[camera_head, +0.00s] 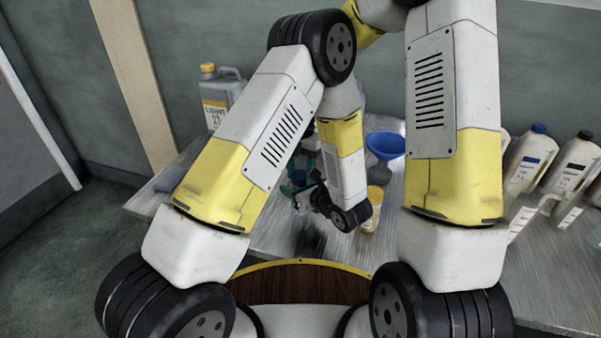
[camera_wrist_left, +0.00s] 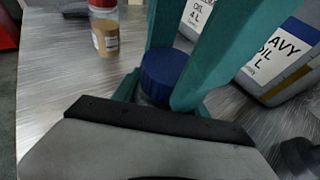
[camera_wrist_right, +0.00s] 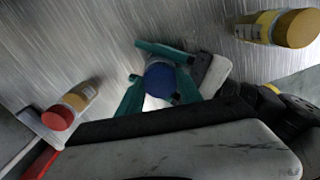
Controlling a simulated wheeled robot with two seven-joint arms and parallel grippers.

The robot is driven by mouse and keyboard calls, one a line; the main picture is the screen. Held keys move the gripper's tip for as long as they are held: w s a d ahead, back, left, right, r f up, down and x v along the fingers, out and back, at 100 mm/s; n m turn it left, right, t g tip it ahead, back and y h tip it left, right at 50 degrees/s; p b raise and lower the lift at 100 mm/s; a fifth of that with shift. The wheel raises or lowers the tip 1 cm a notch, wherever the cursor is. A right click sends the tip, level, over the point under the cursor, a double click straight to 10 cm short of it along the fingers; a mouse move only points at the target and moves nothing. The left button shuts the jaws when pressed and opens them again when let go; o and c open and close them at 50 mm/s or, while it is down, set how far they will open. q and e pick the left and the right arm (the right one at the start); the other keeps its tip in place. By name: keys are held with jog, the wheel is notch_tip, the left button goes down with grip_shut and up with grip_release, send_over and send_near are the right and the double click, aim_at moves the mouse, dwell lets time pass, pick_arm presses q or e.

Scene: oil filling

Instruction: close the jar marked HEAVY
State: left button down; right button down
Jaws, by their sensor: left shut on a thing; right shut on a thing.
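A blue lid (camera_wrist_left: 164,72) is held between the fingers of my right gripper (camera_wrist_right: 157,88), and the lid also shows in the right wrist view (camera_wrist_right: 160,80). In the left wrist view the large teal fingers coming from the top reach down to the lid. My left gripper (camera_wrist_left: 160,97) is shut low around the jar beneath the lid. The jar is mostly hidden, and its marking does not show. The lid appears to sit at the jar's mouth; I cannot tell whether it is seated. In the head view my arms hide most of this.
A grey bottle marked HEAVY OIL (camera_wrist_left: 282,62) stands right in the left wrist view. A blue funnel (camera_head: 386,146) and a yellow-lidded jar (camera_head: 372,208) stand on the metal table. Other bottles line the right (camera_head: 530,158) and a large can (camera_head: 221,95) stands left.

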jog(key=c, duration=0.9)
grip_release()
jog(key=shift+o, duration=0.5)
jog(key=shift+s+d, duration=0.1)
jog(key=shift+r, duration=2.25)
